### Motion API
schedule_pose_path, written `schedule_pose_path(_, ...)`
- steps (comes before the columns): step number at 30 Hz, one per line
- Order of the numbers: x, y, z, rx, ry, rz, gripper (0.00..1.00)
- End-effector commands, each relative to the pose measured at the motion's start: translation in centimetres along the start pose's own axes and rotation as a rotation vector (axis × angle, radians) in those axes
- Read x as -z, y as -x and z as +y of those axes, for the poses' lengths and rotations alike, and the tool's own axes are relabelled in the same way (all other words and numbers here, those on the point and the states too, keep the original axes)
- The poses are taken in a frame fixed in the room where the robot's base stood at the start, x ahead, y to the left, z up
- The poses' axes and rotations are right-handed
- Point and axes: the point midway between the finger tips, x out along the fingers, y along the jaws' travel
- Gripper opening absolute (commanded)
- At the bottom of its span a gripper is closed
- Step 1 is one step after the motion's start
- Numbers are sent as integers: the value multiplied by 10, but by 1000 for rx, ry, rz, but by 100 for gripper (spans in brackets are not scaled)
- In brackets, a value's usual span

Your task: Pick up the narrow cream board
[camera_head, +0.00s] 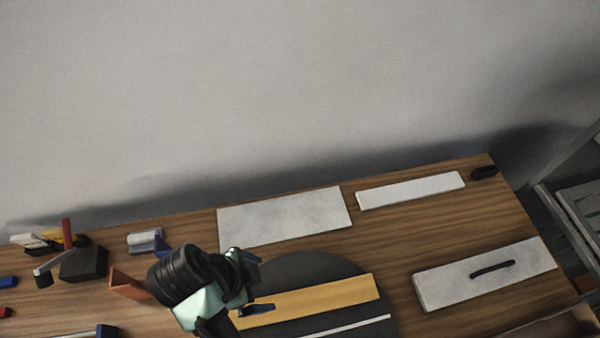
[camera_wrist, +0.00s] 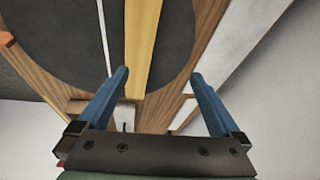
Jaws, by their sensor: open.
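Two narrow pale pieces could be the cream board, and I cannot tell which. One is a flat off-white board (camera_head: 410,190) along the table's back edge. The other is a thin pale strip (camera_head: 347,327) on the dark round disc (camera_head: 290,268); a thin pale strip also shows in the wrist view (camera_wrist: 104,35). A yellow board (camera_head: 320,298) lies across the disc. My gripper (camera_head: 262,284) is open and empty above the disc's left part. In the wrist view its blue fingers (camera_wrist: 159,76) are wide apart, with the yellow board (camera_wrist: 142,45) seen between them.
A wide grey-white panel (camera_head: 285,216) lies behind the disc. A pale board with a dark handle (camera_head: 485,273) lies at the right. Blocks, including a dark one (camera_head: 84,263) and an orange one (camera_head: 125,284), crowd the left. Bare wood (camera_head: 385,233) lies between the disc and the back board.

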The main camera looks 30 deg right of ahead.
Motion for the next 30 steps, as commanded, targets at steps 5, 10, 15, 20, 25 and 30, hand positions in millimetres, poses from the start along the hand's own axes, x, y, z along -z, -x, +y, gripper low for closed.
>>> schedule_pose_path(5, 4, -14, 32, -113, -78, 54, 100)
schedule_pose_path(10, 4, -37, 36, -118, -86, 56, 100)
schedule_pose_path(15, 7, -65, 39, -119, -84, 56, 100)
schedule_pose_path(20, 9, -81, 41, -117, -82, 55, 100)
schedule_pose_path(25, 10, -90, 41, -115, -82, 54, 100)
schedule_pose_path(30, 14, -114, 43, -118, -83, 55, 100)
